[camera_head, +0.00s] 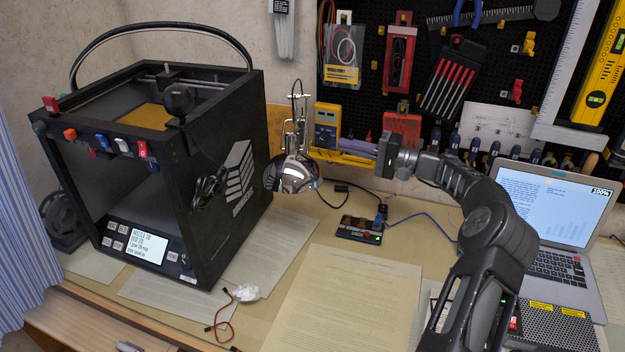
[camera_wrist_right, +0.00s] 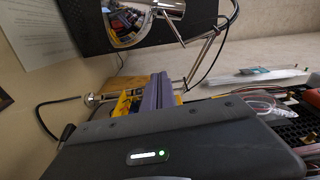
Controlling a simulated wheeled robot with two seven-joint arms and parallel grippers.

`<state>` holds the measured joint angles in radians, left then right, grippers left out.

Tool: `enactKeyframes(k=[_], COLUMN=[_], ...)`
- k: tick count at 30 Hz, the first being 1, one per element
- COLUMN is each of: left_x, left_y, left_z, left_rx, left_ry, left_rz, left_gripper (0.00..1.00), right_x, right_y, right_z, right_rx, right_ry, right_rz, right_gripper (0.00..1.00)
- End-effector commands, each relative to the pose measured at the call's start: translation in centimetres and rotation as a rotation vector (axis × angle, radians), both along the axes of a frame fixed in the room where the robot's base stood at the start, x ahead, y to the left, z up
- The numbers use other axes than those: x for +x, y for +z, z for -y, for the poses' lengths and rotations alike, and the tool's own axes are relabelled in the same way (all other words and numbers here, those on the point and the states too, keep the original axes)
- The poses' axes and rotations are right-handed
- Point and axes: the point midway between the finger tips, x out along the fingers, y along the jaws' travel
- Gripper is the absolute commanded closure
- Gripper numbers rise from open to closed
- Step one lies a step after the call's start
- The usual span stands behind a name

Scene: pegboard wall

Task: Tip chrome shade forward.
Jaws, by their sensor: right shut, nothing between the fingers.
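The chrome shade (camera_head: 292,176) of a desk lamp hangs beside the printer's right side in the head view, opening downward. Its thin metal arm and springs (camera_head: 297,125) rise above it. In the right wrist view the mirror-like shade (camera_wrist_right: 145,22) is at the top, beyond the fingers. My right gripper (camera_head: 343,143) comes in from the right and points left toward the lamp. Its purple-grey fingers are together and empty, a little right of the lamp and slightly above the shade's level. They also show in the right wrist view (camera_wrist_right: 158,88). I cannot tell whether they touch the lamp. My left gripper is not in view.
A black 3D printer (camera_head: 225,165) stands close to the shade's left. Behind are a yellow multimeter (camera_head: 327,125) and a tool-covered pegboard (camera_head: 375,55). A small black device (camera_head: 358,229) and an open laptop (camera_head: 550,235) are on the desk. Paper sheets (camera_head: 335,300) cover the front.

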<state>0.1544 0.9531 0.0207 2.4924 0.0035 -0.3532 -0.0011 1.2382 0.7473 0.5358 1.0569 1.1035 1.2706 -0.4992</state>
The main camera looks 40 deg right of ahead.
Motion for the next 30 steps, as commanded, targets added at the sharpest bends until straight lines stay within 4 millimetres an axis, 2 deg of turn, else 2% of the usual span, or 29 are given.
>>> enactKeyframes(k=[1,3,7,22,30], left_x=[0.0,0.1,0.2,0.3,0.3], left_y=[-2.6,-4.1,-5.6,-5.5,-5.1], left_z=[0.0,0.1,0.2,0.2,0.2], left_rx=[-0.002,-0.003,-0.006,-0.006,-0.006], left_ry=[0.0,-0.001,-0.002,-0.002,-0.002], left_rz=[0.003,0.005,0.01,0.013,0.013], left_gripper=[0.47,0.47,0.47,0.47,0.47], right_x=[0.0,0.0,0.0,0.2,2.3], right_y=[-2.7,-4.3,-5.8,-5.8,-5.6], right_z=[0.0,0.0,0.0,-0.1,-1.4], right_rx=[0.0,0.0,0.0,0.0,0.0], right_ry=[0.0,0.0,0.0,0.0,0.002], right_rz=[0.0,0.0,0.0,0.0,0.001], right_gripper=[1.0,1.0,1.0,1.0,1.0])
